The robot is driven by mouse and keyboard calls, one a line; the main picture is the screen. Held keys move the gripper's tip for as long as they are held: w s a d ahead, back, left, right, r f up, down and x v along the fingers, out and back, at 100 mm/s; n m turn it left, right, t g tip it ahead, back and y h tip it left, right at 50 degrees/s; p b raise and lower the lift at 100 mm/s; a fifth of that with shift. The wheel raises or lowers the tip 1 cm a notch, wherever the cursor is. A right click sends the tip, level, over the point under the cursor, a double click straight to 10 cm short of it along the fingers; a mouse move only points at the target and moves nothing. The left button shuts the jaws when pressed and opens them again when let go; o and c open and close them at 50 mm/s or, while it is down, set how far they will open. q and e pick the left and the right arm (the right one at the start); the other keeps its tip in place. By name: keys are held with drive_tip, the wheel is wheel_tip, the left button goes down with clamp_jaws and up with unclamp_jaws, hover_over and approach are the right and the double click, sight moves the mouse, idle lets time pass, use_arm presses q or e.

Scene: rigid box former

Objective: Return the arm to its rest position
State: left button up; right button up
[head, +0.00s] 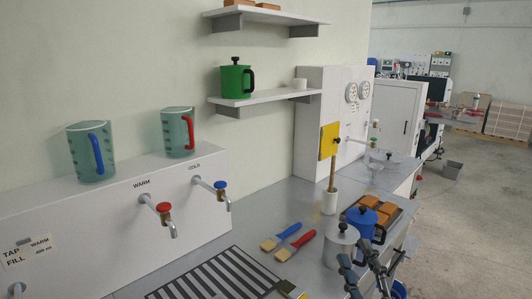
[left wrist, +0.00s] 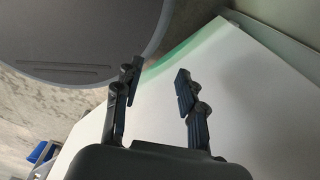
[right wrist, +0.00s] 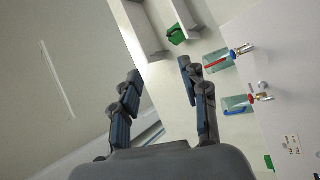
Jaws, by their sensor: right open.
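My right gripper (head: 356,256) is at the lower right of the head view, in front of the metal canister. In the right wrist view its fingers (right wrist: 159,70) stand apart with nothing between them. My left gripper is outside the head view. In the left wrist view its fingers (left wrist: 156,77) are spread and empty, in front of a pale surface with a green edge (left wrist: 180,47). The right arm's links are mostly out of the head view.
The metal canister (head: 340,246), blue pot (head: 362,221), white holder (head: 329,203) and two brushes (head: 296,246) stand or lie on the grey counter (head: 245,240). Two taps (head: 165,213) and two jugs (head: 91,152) are at the left. Shelves (head: 262,97) hang above.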

drive_tip(key=s+d+f+m+g+h, duration=0.2)
drive_tip(key=d+f+m+g+h, duration=0.35)
drive_tip(key=f+m, duration=0.35)
drive_tip(key=s+d+f+m+g, duration=0.1)
drive_tip(key=s+f+g, duration=0.2)
drive_tip(key=s+f, duration=0.35)
drive_tip(key=s+d+f+m+g, duration=0.1)
drive_tip(key=s+f+m+g, duration=0.2)
drive_tip(key=f, duration=0.6)
drive_tip(key=s+a+f+g+y, duration=0.1)
drive_tip(key=s+a+f+g, duration=0.1)
drive_tip(key=s+f+g, duration=0.3)
drive_tip(key=s+a+f+g+y, duration=0.1)
drive_tip(key=s+a+f+g, duration=0.15)
drive_tip(key=s, duration=0.55)
wheel_tip(320, 180, down, 27)
drive_tip(key=s+g, duration=0.1)
drive_tip(key=s, duration=0.1)
drive_tip(key=s+d+f, duration=0.1)
drive_tip(key=s+f, duration=0.6)
drive_tip(key=s, duration=0.1)
drive_tip(key=s+d+f+g, duration=0.1)
drive_tip(key=s+d+f, duration=0.1)
drive_tip(key=s+f, duration=0.5)
drive_tip(key=shift+s+d+f+n, duration=0.2)
drive_tip(key=shift+s+d+n, duration=0.1)
drive_tip(key=shift+s, duration=0.3)
